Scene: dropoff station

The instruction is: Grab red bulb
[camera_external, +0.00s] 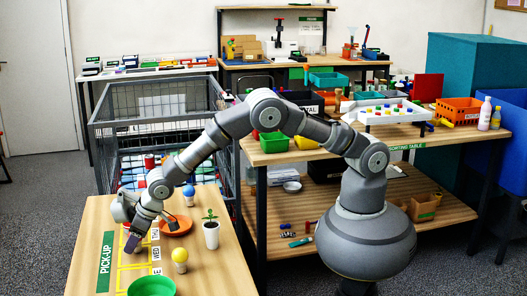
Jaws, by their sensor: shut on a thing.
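My gripper (134,233) is low over the near-left wooden table, beside the "PICK-UP" strip, pointing down. It is shut on a small purplish, dark-looking thing (132,244) at its tip. I cannot tell whether this is the red bulb, and I see no clearly red bulb on this table. A blue bulb (188,191) stands behind the orange plate. A yellow bulb (180,256) stands in front of the plate, to the right of my gripper.
The wooden table (219,270) also holds an orange plate (178,228), a potted plant (211,231), and a green bowl (152,287) at the front. A wire cage (105,150) stands behind it. A sorting table (405,136) with bins is at the right.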

